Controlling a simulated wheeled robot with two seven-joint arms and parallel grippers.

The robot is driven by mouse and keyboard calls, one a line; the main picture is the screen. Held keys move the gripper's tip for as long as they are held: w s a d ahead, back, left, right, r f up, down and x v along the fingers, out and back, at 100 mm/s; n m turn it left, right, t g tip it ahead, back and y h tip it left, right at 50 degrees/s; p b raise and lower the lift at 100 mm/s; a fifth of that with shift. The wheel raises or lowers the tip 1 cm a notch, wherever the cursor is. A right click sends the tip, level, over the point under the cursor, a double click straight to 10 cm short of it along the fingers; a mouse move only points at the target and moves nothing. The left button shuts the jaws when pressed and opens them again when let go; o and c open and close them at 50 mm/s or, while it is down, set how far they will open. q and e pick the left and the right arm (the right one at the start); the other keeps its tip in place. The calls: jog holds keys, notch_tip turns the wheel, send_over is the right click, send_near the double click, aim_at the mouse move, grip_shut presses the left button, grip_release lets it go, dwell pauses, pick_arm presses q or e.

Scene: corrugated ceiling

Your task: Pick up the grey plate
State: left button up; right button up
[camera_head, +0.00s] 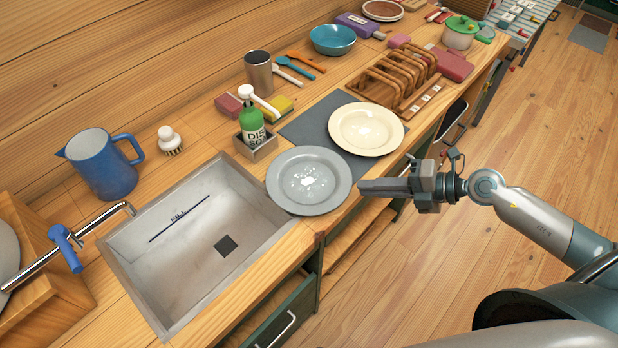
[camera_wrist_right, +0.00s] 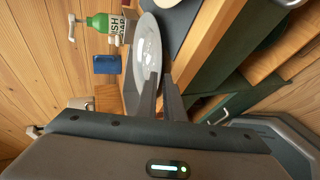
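The grey plate (camera_head: 309,181) lies face up on the counter at the right edge of the sink, partly over the dark mat. In the right wrist view the grey plate (camera_wrist_right: 147,50) shows nearly edge-on beyond my fingers. My right gripper (camera_head: 362,187) is just right of the plate's near rim, its fingers pointing left at it. In the right wrist view my right gripper (camera_wrist_right: 160,88) has its two fingers apart, with the rim close to the gap between the tips. I cannot tell whether they touch it. My left gripper is out of view.
A cream plate (camera_head: 365,129) lies beside the grey one on the dark mat (camera_head: 308,125). A green soap bottle (camera_head: 252,124) stands behind, and the sink (camera_head: 190,262) is to the left. A wooden rack (camera_head: 385,85) is farther back. Open floor lies right of the counter.

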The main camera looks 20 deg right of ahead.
aim_at(350, 187)
jog(key=x, duration=0.1)
jog(key=p+x, duration=0.1)
jog(key=x, duration=0.1)
jog(key=shift+w+r, duration=0.15)
jog(key=shift+r, duration=0.1)
jog(key=shift+w+a+f+p, duration=0.25)
jog(key=shift+a+f+p, duration=0.15)
jog(key=shift+a, duration=0.05)
grip_shut()
jog(key=shift+r, duration=0.15)
